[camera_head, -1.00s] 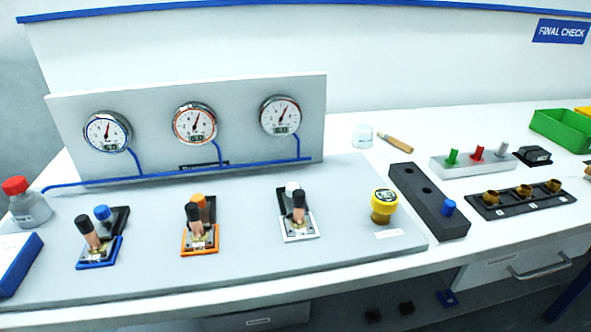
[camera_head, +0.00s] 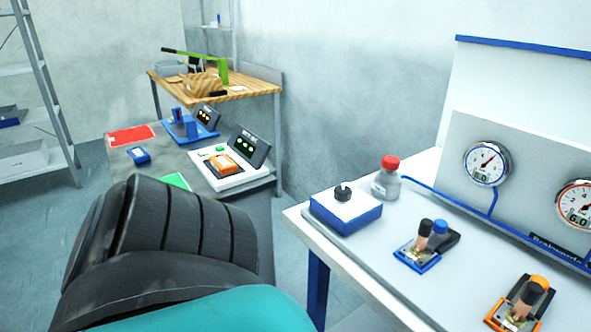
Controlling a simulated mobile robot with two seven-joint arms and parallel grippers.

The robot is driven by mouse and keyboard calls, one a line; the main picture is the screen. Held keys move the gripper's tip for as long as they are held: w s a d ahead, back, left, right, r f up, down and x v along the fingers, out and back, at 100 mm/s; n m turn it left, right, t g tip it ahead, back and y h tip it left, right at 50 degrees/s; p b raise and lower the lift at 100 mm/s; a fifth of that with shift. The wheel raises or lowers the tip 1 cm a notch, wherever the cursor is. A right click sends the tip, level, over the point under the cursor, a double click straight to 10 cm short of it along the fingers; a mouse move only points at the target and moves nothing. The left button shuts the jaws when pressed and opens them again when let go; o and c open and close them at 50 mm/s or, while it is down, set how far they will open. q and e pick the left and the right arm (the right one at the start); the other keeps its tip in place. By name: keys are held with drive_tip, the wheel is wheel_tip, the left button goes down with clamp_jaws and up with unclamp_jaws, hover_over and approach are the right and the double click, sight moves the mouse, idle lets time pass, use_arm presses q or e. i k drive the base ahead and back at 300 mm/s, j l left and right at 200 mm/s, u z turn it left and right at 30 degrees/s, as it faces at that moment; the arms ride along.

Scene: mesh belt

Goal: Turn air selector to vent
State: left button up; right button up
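A blue box with a white top (camera_head: 345,212) stands at the left end of the white bench. A small black knob (camera_head: 343,192) sits upright on its top; this looks like a rotary selector. Any markings around the knob are too small to read, so I cannot tell its setting. Two toggle-like levers stand on the grey panel, one on a blue-framed plate (camera_head: 417,262) and one on an orange-framed plate (camera_head: 500,318). Neither gripper shows in the head view.
A grey bottle with a red cap (camera_head: 386,182) stands just behind the blue box. A gauge (camera_head: 487,163) with a blue line rises at the right. A side table with a white-based control unit (camera_head: 229,173) and a wooden table (camera_head: 245,88) stand farther left.

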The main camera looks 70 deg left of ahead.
sight(342, 194)
drive_tip(key=u, duration=1.8)
